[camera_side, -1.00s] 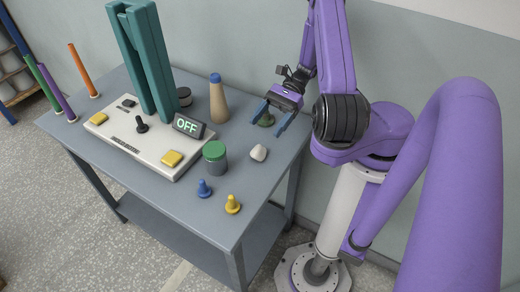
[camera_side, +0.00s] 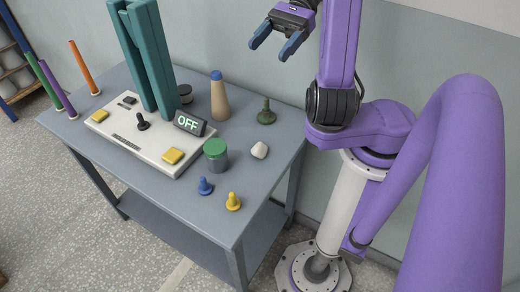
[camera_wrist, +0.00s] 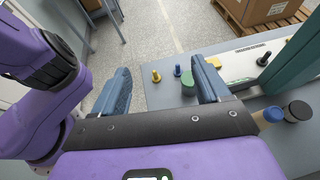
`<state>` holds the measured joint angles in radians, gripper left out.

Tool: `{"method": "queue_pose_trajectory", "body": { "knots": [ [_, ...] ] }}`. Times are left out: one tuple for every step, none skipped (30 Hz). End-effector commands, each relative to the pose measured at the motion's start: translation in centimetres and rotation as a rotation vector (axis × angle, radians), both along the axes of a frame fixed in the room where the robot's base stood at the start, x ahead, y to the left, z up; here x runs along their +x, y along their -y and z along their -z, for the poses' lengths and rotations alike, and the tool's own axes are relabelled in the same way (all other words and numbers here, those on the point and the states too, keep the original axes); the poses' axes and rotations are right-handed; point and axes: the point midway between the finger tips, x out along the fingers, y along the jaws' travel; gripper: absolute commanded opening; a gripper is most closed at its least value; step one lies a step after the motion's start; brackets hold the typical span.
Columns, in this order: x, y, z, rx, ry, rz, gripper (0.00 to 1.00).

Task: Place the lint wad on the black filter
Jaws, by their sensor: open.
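The lint wad is probably the small whitish lump (camera_side: 259,150) on the right part of the table, just right of the green-lidded jar; I cannot make it out in the wrist view. The black filter appears to be the short dark round piece (camera_side: 185,94) behind the white console; a dark-topped cylinder (camera_wrist: 298,111) at the right of the wrist view looks like it. My gripper (camera_side: 277,42) is open and empty, raised well above the table's back right corner. Its blue fingers (camera_wrist: 162,66) are spread apart in the wrist view.
A dark green pawn-like piece (camera_side: 266,113) stands near the back edge. A tan, blue-topped bottle (camera_side: 218,98), the green-lidded jar (camera_side: 216,155), blue (camera_side: 205,187) and yellow (camera_side: 233,202) pegs, and tall teal uprights (camera_side: 147,60) on the console (camera_side: 118,138) surround the work.

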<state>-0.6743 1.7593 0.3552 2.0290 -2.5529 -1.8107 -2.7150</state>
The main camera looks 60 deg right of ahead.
Motion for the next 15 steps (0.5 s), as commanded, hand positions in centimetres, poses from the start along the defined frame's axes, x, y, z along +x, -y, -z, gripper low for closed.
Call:
{"method": "queue_pose_trajectory", "body": {
  "knots": [
    [0.0, 0.0, -1.0, -0.006, 0.004, 0.0, 0.75],
    [0.0, 0.1, -1.6, -0.007, 0.004, 0.0, 0.75],
    [0.0, 0.1, -2.3, -0.006, 0.004, 0.0, 0.75],
    [0.0, 0.1, -2.8, -0.007, 0.004, 0.0, 0.75],
    [0.0, 0.0, -3.4, -0.006, 0.003, -0.001, 0.75],
    [0.1, 0.1, -4.1, -0.006, 0.005, 0.001, 0.75],
    [0.1, 0.1, -4.7, -0.005, 0.004, 0.001, 0.75],
    [0.0, 0.1, -5.3, -0.006, 0.005, 0.001, 0.75],
    [0.0, 0.1, -6.0, -0.007, 0.004, 0.0, 0.75],
    [0.6, 0.0, -5.8, -0.016, 0.005, 0.01, 0.75],
    [1.2, 0.0, -5.6, -0.029, 0.01, 0.025, 0.75],
    [2.0, 0.0, -5.4, -0.046, 0.014, 0.043, 0.75],
    [2.6, 0.0, -5.3, -0.059, 0.019, 0.057, 0.75],
    [3.2, 0.0, -5.1, -0.073, 0.023, 0.073, 0.75],
    [4.1, 0.1, -5.0, -0.089, 0.028, 0.095, 0.75]
  ]
}}
